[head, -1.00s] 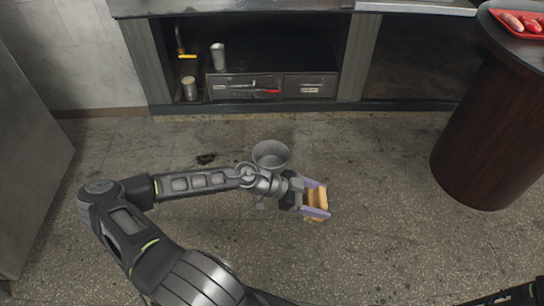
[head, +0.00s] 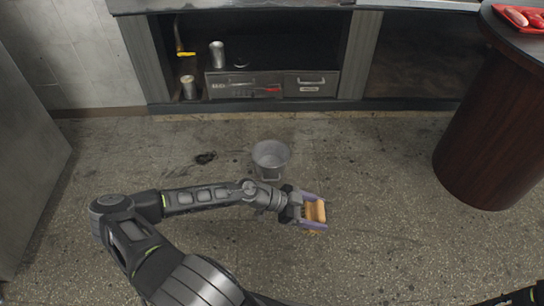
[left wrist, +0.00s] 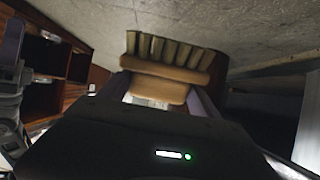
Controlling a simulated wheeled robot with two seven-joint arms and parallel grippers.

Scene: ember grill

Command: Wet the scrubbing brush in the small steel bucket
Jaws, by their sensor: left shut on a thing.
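The scrubbing brush (head: 315,212) has a tan wooden body. It is held between the purple-lined fingers of my left gripper (head: 313,210), which is shut on it. In the left wrist view the brush (left wrist: 165,75) shows its pale bristles pointing up in the picture, away from the palm. The small steel bucket (head: 270,158) stands upright on the floor, just behind and to the left of the brush in the head view. The brush is outside the bucket. Whether the bucket holds water is not clear. My right gripper is not in view; only a dark piece of arm shows at the bottom right corner.
Open shelving (head: 270,90) with a metal cup (head: 217,55), a can (head: 188,87) and drawers runs along the back. A round dark wooden counter (head: 490,150) with a red tray (head: 520,19) stands at right. The floor around is mostly clear.

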